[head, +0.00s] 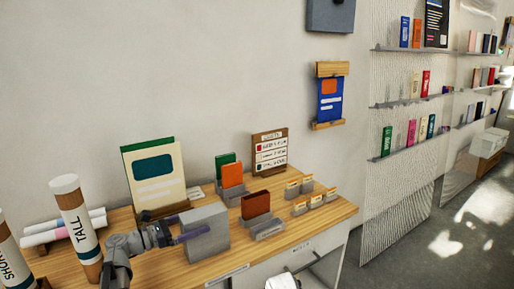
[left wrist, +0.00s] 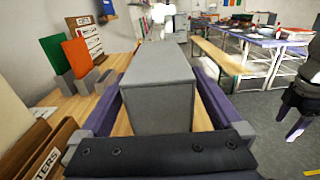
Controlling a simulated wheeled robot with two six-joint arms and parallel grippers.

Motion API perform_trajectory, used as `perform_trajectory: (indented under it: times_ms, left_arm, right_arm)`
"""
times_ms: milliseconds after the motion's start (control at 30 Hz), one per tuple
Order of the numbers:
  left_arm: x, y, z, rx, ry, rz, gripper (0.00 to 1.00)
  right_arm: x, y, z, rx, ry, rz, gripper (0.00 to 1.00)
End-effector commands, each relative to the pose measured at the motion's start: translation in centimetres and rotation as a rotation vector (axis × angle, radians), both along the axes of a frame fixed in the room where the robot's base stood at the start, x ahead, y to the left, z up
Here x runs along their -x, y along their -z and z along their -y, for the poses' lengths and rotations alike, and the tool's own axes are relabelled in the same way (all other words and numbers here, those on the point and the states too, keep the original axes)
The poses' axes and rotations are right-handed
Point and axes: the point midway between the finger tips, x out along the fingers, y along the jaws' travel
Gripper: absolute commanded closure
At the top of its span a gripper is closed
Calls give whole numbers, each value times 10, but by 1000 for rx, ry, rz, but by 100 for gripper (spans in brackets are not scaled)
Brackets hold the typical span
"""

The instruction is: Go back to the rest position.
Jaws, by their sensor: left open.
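My left gripper (head: 176,232) is at the left side of a grey block (head: 206,240) on the wooden table (head: 300,234). In the left wrist view, the purple fingers of this gripper (left wrist: 158,80) stand apart, one on each side of the grey block (left wrist: 158,100). Gaps show between block and fingers, so it does not look gripped. A dark gripper with purple fingers (left wrist: 298,128), seemingly my right one, shows at the right edge of the left wrist view; its opening is unclear.
A tube marked TALL (head: 78,230) stands close to my left arm. A large cream and green card (head: 155,178) stands behind the block. Orange (head: 232,174) and brown (head: 256,205) cards stand in holders nearby. Shelves (head: 405,102) are on the right wall.

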Motion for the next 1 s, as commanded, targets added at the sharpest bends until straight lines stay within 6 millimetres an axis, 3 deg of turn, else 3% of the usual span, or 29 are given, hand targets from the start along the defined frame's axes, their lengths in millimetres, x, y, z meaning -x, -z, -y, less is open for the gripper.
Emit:
perform_trajectory:
  times_ms: [267,1000]
  left_arm:
    - [-17,-1,24,0,0,0,0]
    - [-12,1,17,0,-1,0,0]
  right_arm:
    - [0,-1,0,0,0,0,29]
    - [0,1,0,0,0,0,29]
